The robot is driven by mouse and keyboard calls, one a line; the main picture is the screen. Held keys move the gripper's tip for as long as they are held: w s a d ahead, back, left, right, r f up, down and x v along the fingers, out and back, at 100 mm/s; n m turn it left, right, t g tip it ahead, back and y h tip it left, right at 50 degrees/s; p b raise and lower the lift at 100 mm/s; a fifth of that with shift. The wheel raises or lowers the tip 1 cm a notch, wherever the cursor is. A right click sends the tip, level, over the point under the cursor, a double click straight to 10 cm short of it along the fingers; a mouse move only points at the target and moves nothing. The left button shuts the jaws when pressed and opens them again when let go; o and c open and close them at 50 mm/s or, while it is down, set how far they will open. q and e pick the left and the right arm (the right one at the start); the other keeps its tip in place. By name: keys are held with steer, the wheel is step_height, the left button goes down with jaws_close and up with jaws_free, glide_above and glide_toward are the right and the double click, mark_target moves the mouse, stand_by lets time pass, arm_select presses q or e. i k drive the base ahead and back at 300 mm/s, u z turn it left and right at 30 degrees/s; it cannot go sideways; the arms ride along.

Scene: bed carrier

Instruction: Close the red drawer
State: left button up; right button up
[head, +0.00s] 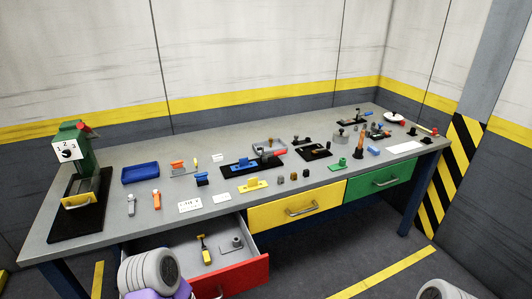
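The red drawer (246,277) is pulled open at the lower left of the workbench. Its red front stands well out from the bench, and its grey inside is exposed. A yellow and black tool (205,250) and a small grey part (233,243) lie in it. My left arm's grey rounded link stands in front of the drawer's left part and hides it. A link of my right arm shows at the bottom right edge. Neither gripper's fingers are in view.
The yellow drawer (298,207) and green drawer (381,182) are shut, to the right of the red one. The grey workbench (130,165) carries a green machine (85,158), a blue tray (141,174) and many small parts. The floor before the yellow and green drawers looks clear.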

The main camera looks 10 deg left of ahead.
mark_target(231, 274)
steer(key=z, duration=1.3)
steer(key=i, duration=0.65)
steer(key=u, duration=2.5)
